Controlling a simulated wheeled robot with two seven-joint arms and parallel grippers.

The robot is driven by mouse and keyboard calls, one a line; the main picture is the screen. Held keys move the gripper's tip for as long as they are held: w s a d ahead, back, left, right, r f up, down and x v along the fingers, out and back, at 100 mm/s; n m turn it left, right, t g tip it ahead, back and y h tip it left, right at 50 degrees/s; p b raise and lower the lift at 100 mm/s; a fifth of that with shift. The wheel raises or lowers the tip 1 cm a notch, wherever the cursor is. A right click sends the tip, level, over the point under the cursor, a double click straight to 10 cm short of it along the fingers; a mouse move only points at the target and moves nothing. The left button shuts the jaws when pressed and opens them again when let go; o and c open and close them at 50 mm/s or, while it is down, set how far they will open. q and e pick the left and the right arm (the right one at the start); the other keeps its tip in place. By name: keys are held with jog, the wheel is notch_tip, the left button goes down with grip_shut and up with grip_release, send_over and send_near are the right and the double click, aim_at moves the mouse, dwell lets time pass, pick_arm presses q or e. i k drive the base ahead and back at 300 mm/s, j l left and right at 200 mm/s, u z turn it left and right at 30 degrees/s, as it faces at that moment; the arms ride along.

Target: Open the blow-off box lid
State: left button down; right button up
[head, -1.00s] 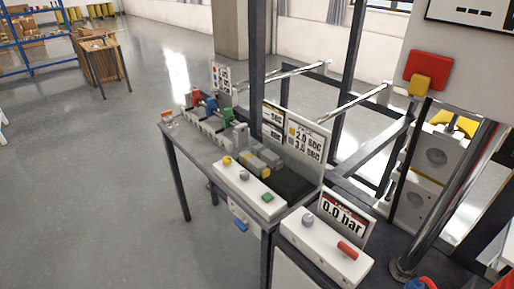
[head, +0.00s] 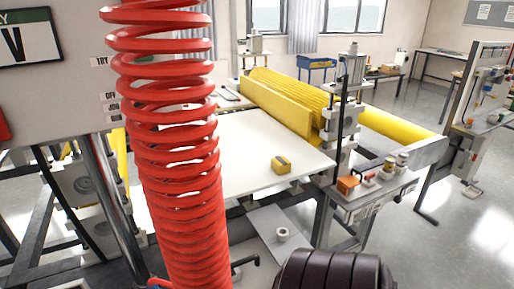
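I cannot make out a blow-off box or its lid for certain in the head view. A large red coiled hose (head: 180,170) hangs close in front of the camera and hides much of the left side. A dark ribbed rounded thing (head: 335,272) shows at the bottom edge, cut off by the frame; I cannot tell what it is. Neither of my grippers is in view.
Open floor (head: 460,230) lies at the right.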

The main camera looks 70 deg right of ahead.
aim_at(256, 258)
jog(key=z, duration=1.75)
jog(key=k+l+u, duration=0.1)
jog(key=u, duration=0.2)
